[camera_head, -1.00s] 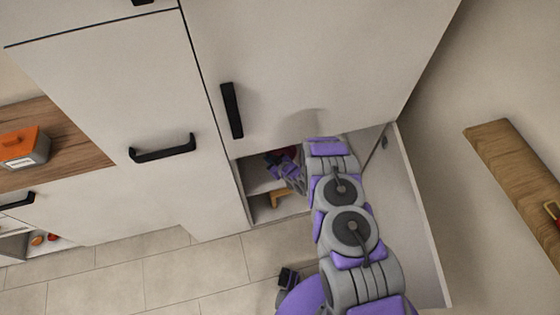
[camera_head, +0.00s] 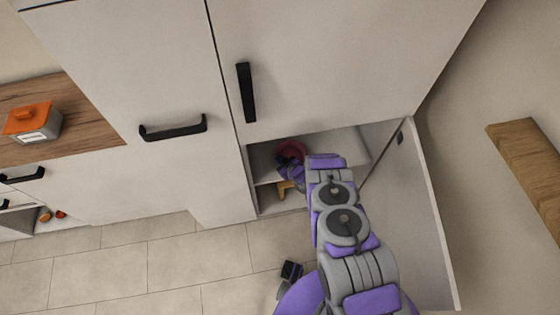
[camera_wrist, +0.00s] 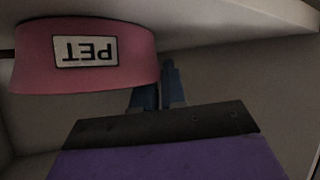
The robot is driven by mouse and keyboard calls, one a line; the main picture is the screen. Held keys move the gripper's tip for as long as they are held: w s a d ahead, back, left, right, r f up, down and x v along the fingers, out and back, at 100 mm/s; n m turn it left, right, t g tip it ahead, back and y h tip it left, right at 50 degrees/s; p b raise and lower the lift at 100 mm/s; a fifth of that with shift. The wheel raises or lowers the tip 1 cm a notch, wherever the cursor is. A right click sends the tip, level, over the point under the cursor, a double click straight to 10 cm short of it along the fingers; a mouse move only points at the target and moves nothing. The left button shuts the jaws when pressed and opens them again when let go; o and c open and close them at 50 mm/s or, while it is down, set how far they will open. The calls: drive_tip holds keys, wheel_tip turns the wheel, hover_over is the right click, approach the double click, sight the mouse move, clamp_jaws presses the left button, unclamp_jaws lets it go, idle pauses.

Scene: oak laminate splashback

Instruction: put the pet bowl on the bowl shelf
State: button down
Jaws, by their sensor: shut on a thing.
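The pink pet bowl (camera_head: 291,149) is inside the open lower cabinet, partly hidden by my gripper (camera_head: 291,171) and arm. In the wrist view the bowl (camera_wrist: 110,72) fills the upper left, its white PET label upside down in the picture. My gripper (camera_wrist: 158,90) is shut on the bowl's wall at its right side. A pale shelf board (camera_wrist: 215,35) runs along the bowl's upper picture edge, very close to it; I cannot tell whether they touch. In the head view the bowl is level with the cabinet's upper compartment, above a shelf edge (camera_head: 268,183).
The cabinet's open door (camera_head: 425,220) stands to the right of my arm. A wooden object (camera_head: 284,189) lies in the lower compartment. An orange-lidded box (camera_head: 34,122) sits on the wooden counter at the left. The tiled floor (camera_head: 180,262) is clear at the left.

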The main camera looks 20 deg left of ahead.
drive_tip(key=c, duration=1.2)
unclamp_jaws()
drive_tip(key=p+v, duration=0.3)
drive_tip(key=v, duration=0.9)
drive_tip(key=shift+r, duration=0.1)
drive_tip(key=shift+a, duration=0.1)
